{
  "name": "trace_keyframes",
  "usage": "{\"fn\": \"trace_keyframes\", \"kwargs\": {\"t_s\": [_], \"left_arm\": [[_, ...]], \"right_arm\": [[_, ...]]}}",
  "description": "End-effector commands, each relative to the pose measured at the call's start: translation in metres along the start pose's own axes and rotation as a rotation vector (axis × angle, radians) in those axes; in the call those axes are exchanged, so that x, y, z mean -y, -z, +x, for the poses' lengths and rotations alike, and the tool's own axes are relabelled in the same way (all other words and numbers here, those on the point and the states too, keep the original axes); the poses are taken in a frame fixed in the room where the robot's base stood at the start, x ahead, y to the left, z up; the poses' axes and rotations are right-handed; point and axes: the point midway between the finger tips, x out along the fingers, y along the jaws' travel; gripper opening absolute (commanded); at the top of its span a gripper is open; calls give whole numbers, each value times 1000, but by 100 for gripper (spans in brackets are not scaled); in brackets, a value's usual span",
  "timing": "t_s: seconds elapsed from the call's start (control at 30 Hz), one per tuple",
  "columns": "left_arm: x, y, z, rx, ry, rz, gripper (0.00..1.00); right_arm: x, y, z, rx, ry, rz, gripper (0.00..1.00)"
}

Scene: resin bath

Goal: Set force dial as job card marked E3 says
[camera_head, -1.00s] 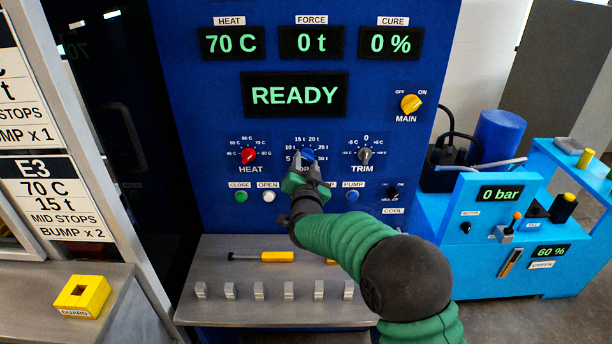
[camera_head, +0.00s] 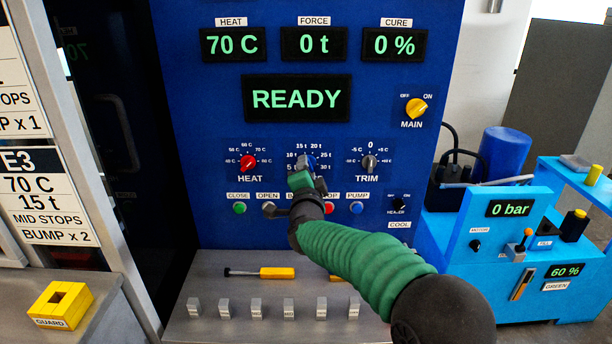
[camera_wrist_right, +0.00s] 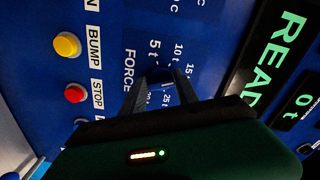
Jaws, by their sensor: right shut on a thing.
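The blue force dial (camera_head: 307,163) sits in the middle of the blue panel, between the red heat dial (camera_head: 248,162) and the grey trim dial (camera_head: 369,162). My right gripper (camera_head: 303,176) is shut on the force dial, and its fingers hide most of it. In the right wrist view the dial (camera_wrist_right: 158,76) shows dark between the fingertips; its pointer cannot be read. The job card marked E3 (camera_head: 45,197) at the left reads 70 C, 15 t, mid stops, bump x 2. My left gripper is not in view.
The displays read 70 C for heat, 0 t on the force display (camera_head: 313,44), 0 % and READY. Push buttons lie just below the dials. A shelf (camera_head: 225,270) below holds a yellow-handled tool (camera_head: 276,272) and several grey blocks. A yellow guard block (camera_head: 61,305) is at lower left.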

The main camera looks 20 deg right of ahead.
Motion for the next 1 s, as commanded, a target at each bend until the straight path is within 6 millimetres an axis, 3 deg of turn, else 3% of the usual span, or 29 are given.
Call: {"fn": "trace_keyframes", "kwargs": {"t_s": [0.43,0.47,0.6,1.0], "left_arm": [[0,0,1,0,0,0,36],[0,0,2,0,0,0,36],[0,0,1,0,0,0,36],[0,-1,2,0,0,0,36]], "right_arm": [[-6,-2,0,5,-12,9,0],[-6,-2,0,5,-12,9,39],[-5,-2,0,4,-9,9,57],[-2,-1,-8,2,-4,9,58]]}}
